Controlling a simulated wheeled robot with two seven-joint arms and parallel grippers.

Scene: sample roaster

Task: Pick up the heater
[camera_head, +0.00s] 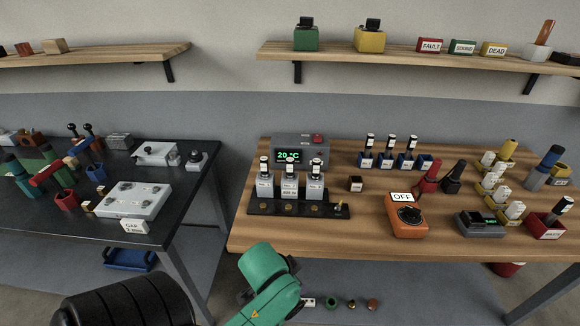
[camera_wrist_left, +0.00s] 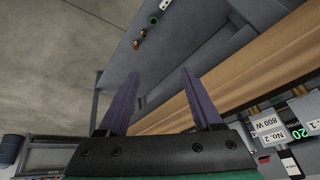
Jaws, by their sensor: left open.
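No single object is plainly marked as the heater. Three upright grey units (camera_head: 289,184) with dark, white-topped pieces stand in a row on a black base (camera_head: 258,207) on the wooden bench. In the head view only my green left arm shows at bottom centre. My right gripper is out of view.
A grey controller (camera_head: 290,151) reading 20 °C stands behind the units. An orange meter (camera_head: 407,215) marked OFF sits to their right. Several labelled pieces fill the bench's right side. The bench's front edge (camera_head: 330,246) lies ahead of my arm. A black table (camera_head: 190,215) stands left.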

